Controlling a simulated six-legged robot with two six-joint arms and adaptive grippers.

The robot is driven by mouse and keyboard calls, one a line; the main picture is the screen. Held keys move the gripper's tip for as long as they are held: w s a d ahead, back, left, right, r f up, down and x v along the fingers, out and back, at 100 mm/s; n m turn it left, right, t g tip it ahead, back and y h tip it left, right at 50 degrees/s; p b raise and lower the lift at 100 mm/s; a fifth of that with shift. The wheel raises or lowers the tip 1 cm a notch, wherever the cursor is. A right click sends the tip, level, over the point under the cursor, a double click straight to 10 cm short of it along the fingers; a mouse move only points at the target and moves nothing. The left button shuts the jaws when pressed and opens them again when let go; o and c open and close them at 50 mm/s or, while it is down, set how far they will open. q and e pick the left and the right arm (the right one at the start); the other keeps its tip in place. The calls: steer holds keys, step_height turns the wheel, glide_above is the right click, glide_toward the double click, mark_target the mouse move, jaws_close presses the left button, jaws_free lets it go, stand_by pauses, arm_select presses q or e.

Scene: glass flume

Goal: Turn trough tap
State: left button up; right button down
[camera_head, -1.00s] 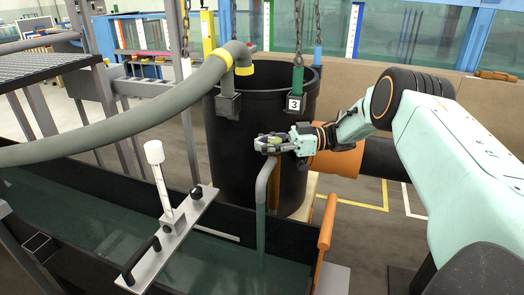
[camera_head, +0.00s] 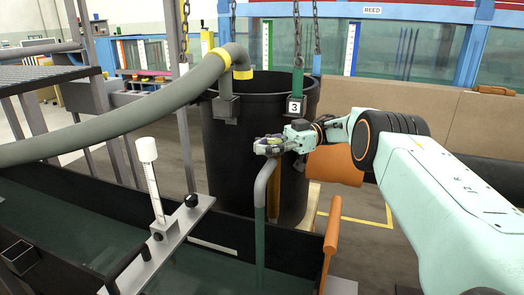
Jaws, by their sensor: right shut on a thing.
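The trough tap is a grey bent pipe (camera_head: 263,185) that stands at the trough's edge, its spout pointing down with greenish water running from it. My right gripper (camera_head: 268,146) comes in from the right and is shut on the tap's handle at the top of the pipe; the fingers hide most of the handle. The dark-walled trough (camera_head: 105,210) holds green water below the tap. My left gripper is not in view.
A large black barrel (camera_head: 240,140) marked 3 stands just behind the tap. A thick grey hose (camera_head: 150,110) arches across the left. A gauge on a metal bar (camera_head: 165,235) crosses the trough. An orange lever-like part (camera_head: 330,245) stands right of the tap.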

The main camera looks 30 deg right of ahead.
steer(key=shift+f, duration=0.15)
steer(key=c, duration=1.2)
jaws_free()
step_height(320, 180, up, 10)
steer(key=shift+o, duration=0.3)
